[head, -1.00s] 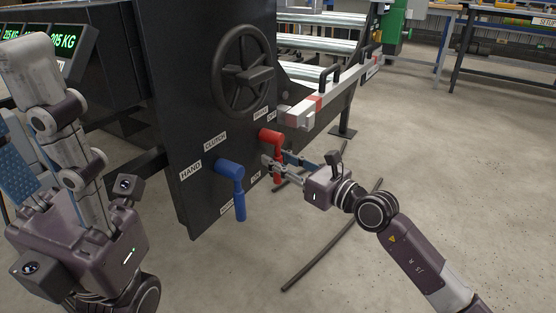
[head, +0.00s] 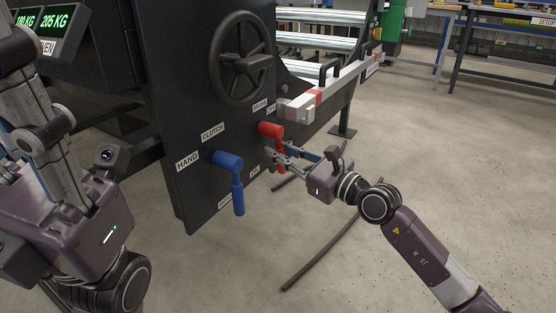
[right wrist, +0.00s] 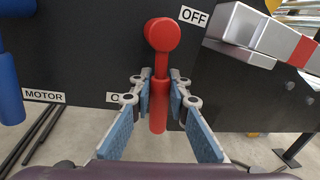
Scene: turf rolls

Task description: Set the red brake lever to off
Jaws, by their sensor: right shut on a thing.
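The red brake lever (head: 271,130) sticks out of the dark machine panel (head: 190,100), its handle hanging straight down. In the right wrist view the red lever (right wrist: 161,60) points down towards a mostly hidden label, with the OFF label (right wrist: 194,16) up to its right. My right gripper (head: 277,161) is shut on the lever's handle, one blue-padded finger on each side; the right wrist view shows the same grip (right wrist: 159,105). My left gripper's body (head: 75,225) is at the left edge; its fingers are not clear enough to judge.
A blue clutch lever (head: 236,185) hangs down left of the red one, with a MOTOR label beside it. A black handwheel (head: 242,60) is above. A grey bar with red bands (head: 315,98) juts out on the right. A dark rod (head: 320,250) lies on the floor.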

